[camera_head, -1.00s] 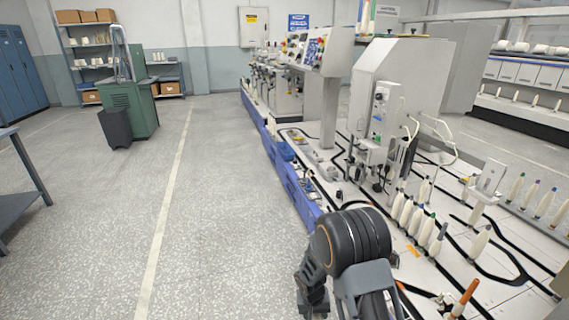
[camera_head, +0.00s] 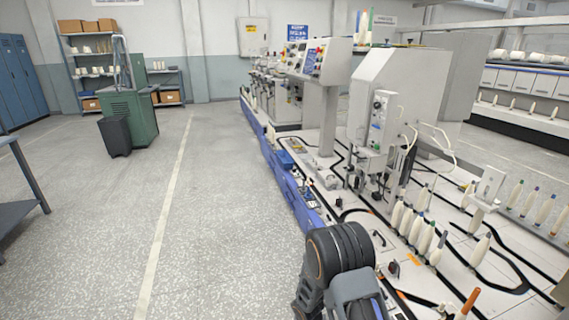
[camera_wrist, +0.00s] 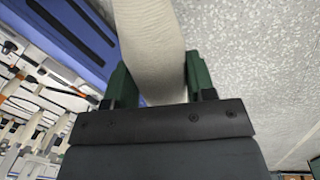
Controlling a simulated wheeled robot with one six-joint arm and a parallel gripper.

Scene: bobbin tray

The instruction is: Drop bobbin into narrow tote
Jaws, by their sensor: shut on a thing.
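In the wrist view a cream bobbin (camera_wrist: 150,45) is held between the green fingers of my gripper (camera_wrist: 157,80). The bobbin runs out of the top of the picture, so its far end is hidden. Speckled floor shows to its right and a blue panel to its left. In the head view my arm covers the bottom centre, and the gripper and held bobbin do not show. I cannot make out a narrow tote for certain in either view.
A long machine with a white deck (camera_head: 455,245) and blue side (camera_head: 300,205) runs along the right. Several upright bobbins (camera_head: 420,232) stand on it. A green cabinet (camera_head: 135,115) and a dark bin (camera_head: 115,136) stand at the back left. The floor (camera_head: 225,200) is clear.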

